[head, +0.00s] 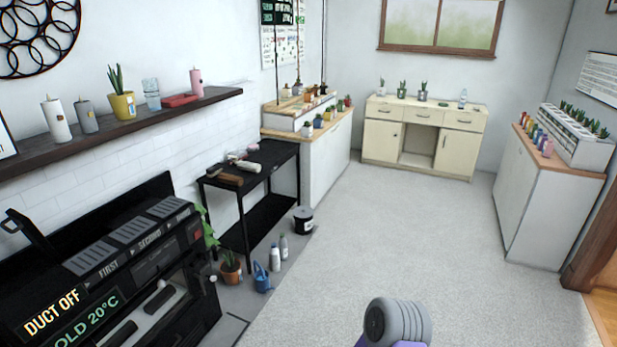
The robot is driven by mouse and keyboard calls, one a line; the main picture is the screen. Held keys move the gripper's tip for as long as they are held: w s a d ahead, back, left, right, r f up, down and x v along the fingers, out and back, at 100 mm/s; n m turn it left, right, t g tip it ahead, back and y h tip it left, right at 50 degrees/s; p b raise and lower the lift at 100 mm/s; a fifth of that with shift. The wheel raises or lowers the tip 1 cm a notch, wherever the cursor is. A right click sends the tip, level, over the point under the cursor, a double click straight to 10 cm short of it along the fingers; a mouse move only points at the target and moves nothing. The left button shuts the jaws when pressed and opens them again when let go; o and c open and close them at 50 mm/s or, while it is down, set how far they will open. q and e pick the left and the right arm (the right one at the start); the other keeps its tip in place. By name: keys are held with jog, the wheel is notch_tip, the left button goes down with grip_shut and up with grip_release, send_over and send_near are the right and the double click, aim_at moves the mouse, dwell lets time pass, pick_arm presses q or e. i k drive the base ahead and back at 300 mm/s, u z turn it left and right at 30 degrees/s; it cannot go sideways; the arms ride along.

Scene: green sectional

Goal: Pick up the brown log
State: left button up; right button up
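A small brown piece that looks like the brown log (224,178) lies on the top of the black two-tier table (265,160) against the left wall. It is near the table's front left corner, and it is small and far off in the head view. Several pale and pinkish pieces lie close behind it. A grey rounded part of my own arm shows at the bottom edge. Neither of my grippers is in view.
A black stove-like unit (140,270) fills the lower left. A potted plant (230,268), blue watering can (262,278), bottles (275,257) and dark bucket (303,220) stand on the floor by the table. The grey carpet (400,240) is clear. A white cabinet (545,205) stands right.

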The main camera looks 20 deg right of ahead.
aim_at(233, 180)
jog(key=z, duration=0.95)
jog(key=i, duration=4.85)
jog(key=u, duration=2.9)
